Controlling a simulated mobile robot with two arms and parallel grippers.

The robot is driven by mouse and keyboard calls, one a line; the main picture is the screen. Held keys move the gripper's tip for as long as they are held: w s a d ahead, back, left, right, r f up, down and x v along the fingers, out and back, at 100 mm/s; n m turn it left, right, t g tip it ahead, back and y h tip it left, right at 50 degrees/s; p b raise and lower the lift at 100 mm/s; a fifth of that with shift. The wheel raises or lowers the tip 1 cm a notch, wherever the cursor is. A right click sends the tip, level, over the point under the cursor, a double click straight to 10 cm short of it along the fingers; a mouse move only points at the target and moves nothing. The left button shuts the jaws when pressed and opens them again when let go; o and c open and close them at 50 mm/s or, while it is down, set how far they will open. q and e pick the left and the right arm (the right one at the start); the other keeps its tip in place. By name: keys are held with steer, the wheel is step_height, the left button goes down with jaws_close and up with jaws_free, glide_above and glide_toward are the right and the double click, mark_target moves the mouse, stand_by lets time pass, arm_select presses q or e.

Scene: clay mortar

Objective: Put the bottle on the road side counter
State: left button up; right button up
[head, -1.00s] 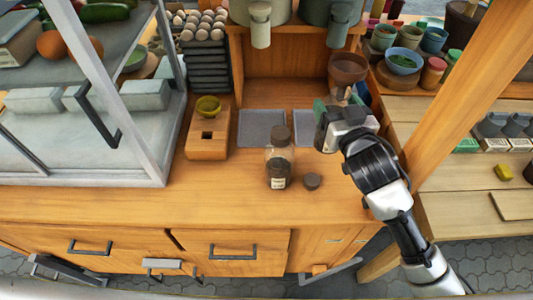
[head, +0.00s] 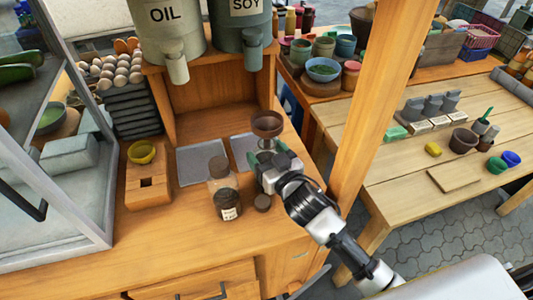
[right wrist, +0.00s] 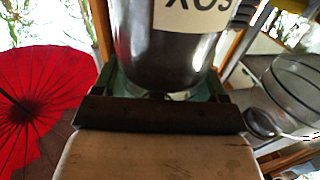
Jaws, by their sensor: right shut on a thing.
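A clear bottle (head: 224,192) with a brown cap, dark contents and a pale label stands upright on the wooden counter (head: 140,240) in the head view. My right gripper (head: 268,172) is just right of the bottle, apart from it, in front of a brown bowl-shaped top (head: 267,124). My left gripper is not in view.
Grey trays (head: 202,165) and a wooden box with a yellow bowl (head: 142,153) are behind and left. A wooden post (head: 372,100) rises at right, before a side table (head: 400,170) with bare boards.

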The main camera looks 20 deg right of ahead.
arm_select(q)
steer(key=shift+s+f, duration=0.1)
arm_select(e)
steer(key=o, duration=1.1)
steer(key=shift+f, duration=0.1)
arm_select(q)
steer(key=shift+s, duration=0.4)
arm_select(e)
steer(key=o, duration=0.3)
steer(key=shift+o, duration=0.2)
steer(key=shift+s, duration=0.3)
arm_select(q)
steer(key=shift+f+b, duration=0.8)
steer(key=shift+b, duration=0.1)
arm_select(e)
steer(key=v, duration=1.1)
steer(key=shift+s, duration=0.2)
steer(key=shift+d, duration=0.15)
